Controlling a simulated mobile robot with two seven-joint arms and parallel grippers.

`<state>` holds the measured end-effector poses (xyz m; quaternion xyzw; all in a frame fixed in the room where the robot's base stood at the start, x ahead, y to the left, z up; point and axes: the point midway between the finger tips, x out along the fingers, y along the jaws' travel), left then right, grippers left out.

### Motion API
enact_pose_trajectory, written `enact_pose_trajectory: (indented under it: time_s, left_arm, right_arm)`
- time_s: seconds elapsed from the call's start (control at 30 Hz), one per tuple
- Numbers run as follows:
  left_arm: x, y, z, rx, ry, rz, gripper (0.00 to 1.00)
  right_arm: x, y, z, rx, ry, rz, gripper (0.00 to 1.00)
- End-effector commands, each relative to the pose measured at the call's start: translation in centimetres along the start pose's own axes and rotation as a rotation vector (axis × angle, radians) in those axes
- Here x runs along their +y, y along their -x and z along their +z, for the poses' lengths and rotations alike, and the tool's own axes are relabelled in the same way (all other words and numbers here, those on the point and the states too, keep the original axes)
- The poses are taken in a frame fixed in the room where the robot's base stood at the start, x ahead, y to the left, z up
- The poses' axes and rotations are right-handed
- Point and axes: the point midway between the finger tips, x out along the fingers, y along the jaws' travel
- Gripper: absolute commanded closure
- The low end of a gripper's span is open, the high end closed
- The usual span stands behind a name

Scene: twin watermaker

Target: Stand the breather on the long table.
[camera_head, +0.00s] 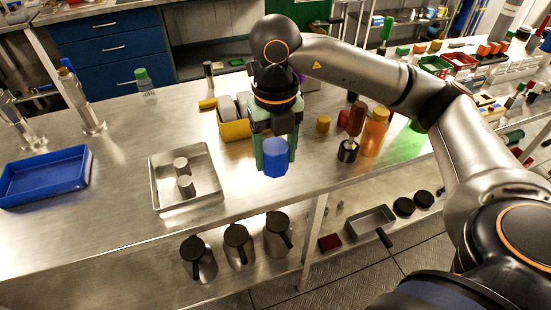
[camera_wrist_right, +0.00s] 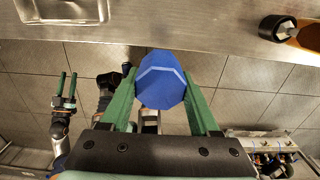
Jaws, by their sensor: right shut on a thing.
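A blue faceted piece (camera_head: 275,158), which I take for the breather, is between the green fingers of my right gripper (camera_head: 276,150). That gripper is shut on it and points down near the front edge of the long steel table (camera_head: 110,140). In the right wrist view the blue piece (camera_wrist_right: 161,80) shows between the fingertips (camera_wrist_right: 163,88), with floor behind it. My left gripper (camera_wrist_right: 67,88) shows small at the left of the right wrist view, its green fingers apart and nothing between them. It is not in the head view.
A metal tray (camera_head: 158,180) with two cylinders and a blue tray (camera_head: 45,175) are at left. A yellow bin (camera_head: 235,130) stands behind the gripper. A dark cup (camera_head: 347,152) and orange bottle (camera_head: 375,133) stand at right. Bare tabletop lies between metal tray and cup.

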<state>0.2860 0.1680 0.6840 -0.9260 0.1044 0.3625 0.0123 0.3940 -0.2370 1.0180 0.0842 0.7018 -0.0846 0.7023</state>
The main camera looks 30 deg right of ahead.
Motion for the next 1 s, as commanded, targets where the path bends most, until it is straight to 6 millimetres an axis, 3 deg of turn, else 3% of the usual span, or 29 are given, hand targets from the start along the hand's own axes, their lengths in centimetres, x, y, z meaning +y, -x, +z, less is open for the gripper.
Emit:
enact_pose_trajectory:
  time_s: [0.2, 0.4, 0.7, 0.9, 1.0]
  left_arm:
    - [0.1, 0.5, -0.6, 0.000, 0.000, 0.000, 0.50]
    - [0.1, 0.6, -0.6, 0.000, 0.000, 0.000, 0.50]
    - [0.1, 0.7, -0.7, 0.000, 0.000, 0.000, 0.50]
    - [0.1, 1.0, -1.1, 0.000, 0.000, 0.000, 0.50]
    - [0.1, 1.0, -1.1, 0.000, 0.000, 0.000, 0.50]
  right_arm:
    - [-2.0, -2.3, 5.1, 0.003, -0.005, -0.001, 0.95]
    - [-3.0, -6.2, 7.8, 0.003, 0.000, -0.002, 0.95]
    - [-3.7, -8.7, 9.7, 0.002, 0.003, -0.002, 0.95]
    - [-3.6, -11.2, 9.5, 0.001, 0.005, -0.001, 0.95]
    - [-3.6, -11.4, 9.6, -0.001, 0.005, 0.000, 0.95]
